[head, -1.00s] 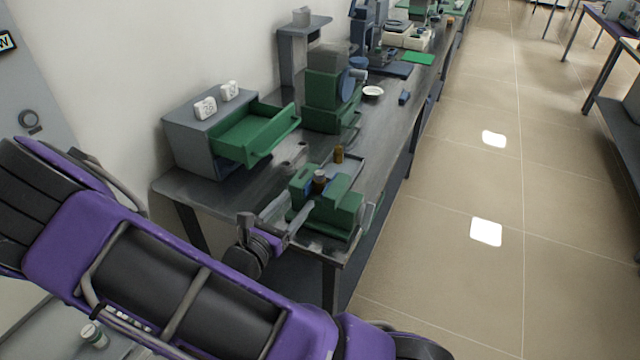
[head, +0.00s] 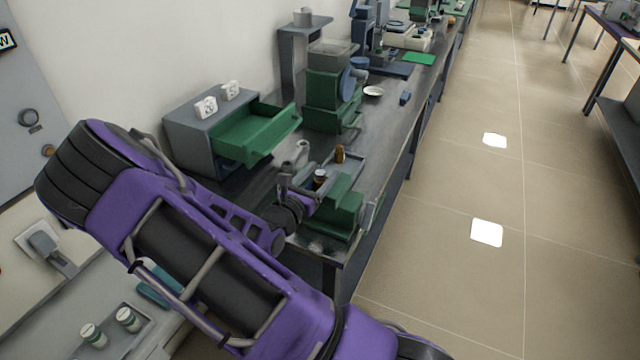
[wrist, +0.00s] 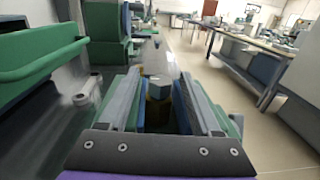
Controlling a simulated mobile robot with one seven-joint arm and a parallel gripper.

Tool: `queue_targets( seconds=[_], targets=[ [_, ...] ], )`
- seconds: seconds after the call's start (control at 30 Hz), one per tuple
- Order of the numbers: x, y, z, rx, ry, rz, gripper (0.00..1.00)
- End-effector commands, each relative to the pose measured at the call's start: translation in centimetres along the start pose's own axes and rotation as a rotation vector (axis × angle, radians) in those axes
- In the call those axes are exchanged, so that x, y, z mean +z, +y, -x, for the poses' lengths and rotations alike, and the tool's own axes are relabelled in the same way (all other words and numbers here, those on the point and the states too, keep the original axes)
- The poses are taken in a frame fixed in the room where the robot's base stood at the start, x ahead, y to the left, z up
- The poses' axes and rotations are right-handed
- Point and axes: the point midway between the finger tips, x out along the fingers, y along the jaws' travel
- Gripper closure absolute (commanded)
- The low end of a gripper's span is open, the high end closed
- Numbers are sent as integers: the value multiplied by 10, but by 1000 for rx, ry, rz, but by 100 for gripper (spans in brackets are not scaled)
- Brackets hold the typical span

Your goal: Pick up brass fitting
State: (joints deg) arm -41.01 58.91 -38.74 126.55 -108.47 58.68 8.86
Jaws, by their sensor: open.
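My gripper (head: 301,186) is open and close beside the fitting, pointing along the bench. It also shows in the wrist view (wrist: 160,82), one finger on each side of the fitting. I cannot tell whether either finger touches it. The fitting's lower part is partly hidden.
A small brown cylinder (head: 340,154) stands just behind the vise. A grey cabinet (head: 190,140) with an open green drawer (head: 255,135) sits at left. A green machine (head: 325,100) stands farther back. The aisle floor at right is clear.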

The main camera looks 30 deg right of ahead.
Motion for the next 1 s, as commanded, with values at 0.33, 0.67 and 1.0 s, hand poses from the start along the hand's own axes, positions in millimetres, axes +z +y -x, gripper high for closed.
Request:
queue_targets(
  seconds=[0.33, 0.67, 1.0],
  targets=[
    [0, 0, 1, 0, 0, 0, 73],
    [0, 0, 1, 0, 0, 0, 100],
    [6, 0, 1, 0, -1, -1, 100]
  ],
)
